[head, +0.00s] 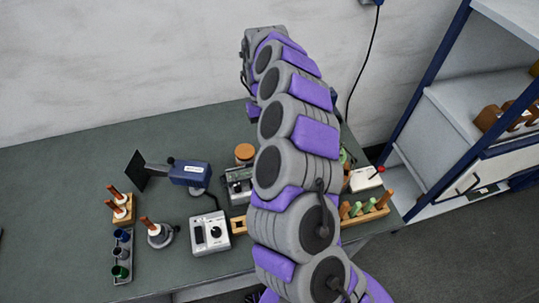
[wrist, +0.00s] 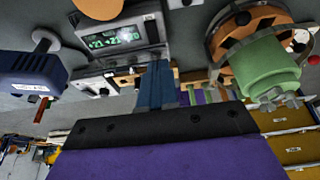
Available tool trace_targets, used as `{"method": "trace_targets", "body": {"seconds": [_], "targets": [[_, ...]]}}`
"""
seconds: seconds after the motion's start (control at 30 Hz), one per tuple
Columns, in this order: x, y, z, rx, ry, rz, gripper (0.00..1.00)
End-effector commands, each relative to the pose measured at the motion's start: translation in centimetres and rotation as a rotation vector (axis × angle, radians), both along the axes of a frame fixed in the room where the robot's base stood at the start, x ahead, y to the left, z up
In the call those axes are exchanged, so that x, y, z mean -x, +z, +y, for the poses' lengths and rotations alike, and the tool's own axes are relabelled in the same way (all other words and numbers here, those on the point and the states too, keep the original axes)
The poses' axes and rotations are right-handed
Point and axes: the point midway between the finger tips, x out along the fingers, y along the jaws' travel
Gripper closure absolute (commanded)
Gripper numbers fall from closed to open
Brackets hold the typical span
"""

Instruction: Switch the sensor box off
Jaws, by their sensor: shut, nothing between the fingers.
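A grey box with a lit green display (wrist: 118,38) shows at the top of the wrist view, its readout on. In the head view this grey box (head: 236,184) is partly hidden by my arm. A white box with a knob and a dark slot (head: 210,232) stands on the bench left of my arm. A white box with a red knob (head: 365,178) stands right of my arm. No label reads clearly enough to tell which is the sensor box. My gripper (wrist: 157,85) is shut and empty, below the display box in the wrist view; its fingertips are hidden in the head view.
A blue device (head: 188,173) on a stand is left of the display box. Racks of coloured pieces (head: 122,258) stand at the left. A green part in an orange ring (wrist: 262,65) is close right of my fingers. A shelf (head: 470,110) stands at the right.

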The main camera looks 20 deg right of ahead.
Motion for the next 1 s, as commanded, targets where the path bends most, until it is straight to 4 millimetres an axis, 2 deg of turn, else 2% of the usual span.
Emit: {"method": "trace_targets", "body": {"seconds": [0.17, 0.7, 1.0], "targets": [[0.5, -1.3, 0.1, 0.002, 0.002, 0.006, 1.0], [3.0, -8.4, -0.1, 0.001, 0.0, 0.002, 1.0], [3.4, -9.4, 0.0, 0.002, 0.001, 0.001, 1.0]]}}
